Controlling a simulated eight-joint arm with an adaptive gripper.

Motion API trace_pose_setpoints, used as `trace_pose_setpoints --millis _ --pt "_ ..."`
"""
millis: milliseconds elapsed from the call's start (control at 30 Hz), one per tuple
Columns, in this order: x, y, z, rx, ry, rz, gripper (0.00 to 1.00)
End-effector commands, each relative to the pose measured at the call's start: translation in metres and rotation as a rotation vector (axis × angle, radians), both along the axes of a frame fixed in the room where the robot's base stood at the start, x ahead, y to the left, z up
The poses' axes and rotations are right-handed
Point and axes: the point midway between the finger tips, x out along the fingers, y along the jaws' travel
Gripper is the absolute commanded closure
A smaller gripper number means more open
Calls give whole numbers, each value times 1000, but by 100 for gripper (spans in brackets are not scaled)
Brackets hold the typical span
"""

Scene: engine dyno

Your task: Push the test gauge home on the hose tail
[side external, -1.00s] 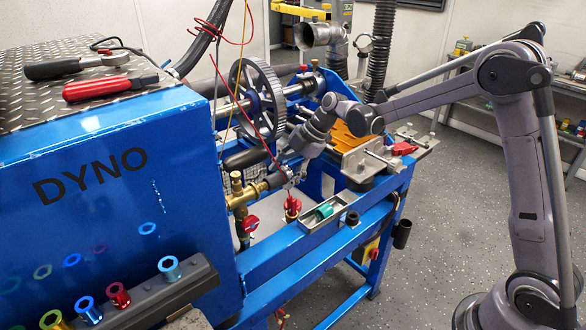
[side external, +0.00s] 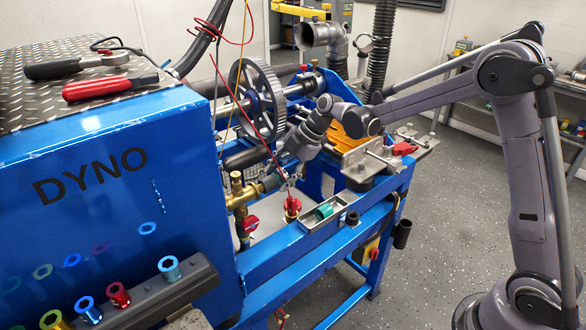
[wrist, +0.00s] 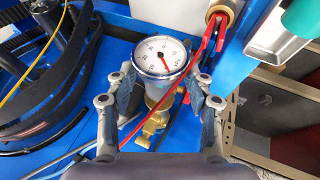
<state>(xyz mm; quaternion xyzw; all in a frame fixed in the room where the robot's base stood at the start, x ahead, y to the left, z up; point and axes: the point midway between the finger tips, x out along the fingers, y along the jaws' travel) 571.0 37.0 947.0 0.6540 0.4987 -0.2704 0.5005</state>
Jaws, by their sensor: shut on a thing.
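The test gauge (wrist: 163,56) has a round white dial with a red needle and a metal rim. It sits between the fingers of my gripper (wrist: 162,82) in the wrist view, and the gripper is shut on it. A brass fitting (wrist: 156,122) shows just below the gauge there. In the side view my gripper (side external: 284,178) is low, just right of the brass valve assembly (side external: 238,196) on the blue frame. The gauge is hard to make out there. The hose tail cannot be told apart clearly, and whether the gauge is seated on it is hidden.
A thin red wire (wrist: 130,134) crosses near the gauge. A toothed wheel (side external: 257,100) stands behind. Open floor lies at the right.

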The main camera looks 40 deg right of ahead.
Motion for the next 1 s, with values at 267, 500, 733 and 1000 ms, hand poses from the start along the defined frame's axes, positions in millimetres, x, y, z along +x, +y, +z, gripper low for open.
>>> trace_pose_setpoints --millis 267,500,733,1000 --pt "0 5 0 0 0 1 83" --pt "0 9 0 0 -1 2 83" --pt "0 13 0 1 0 3 39" --pt "0 12 0 1 0 1 21"
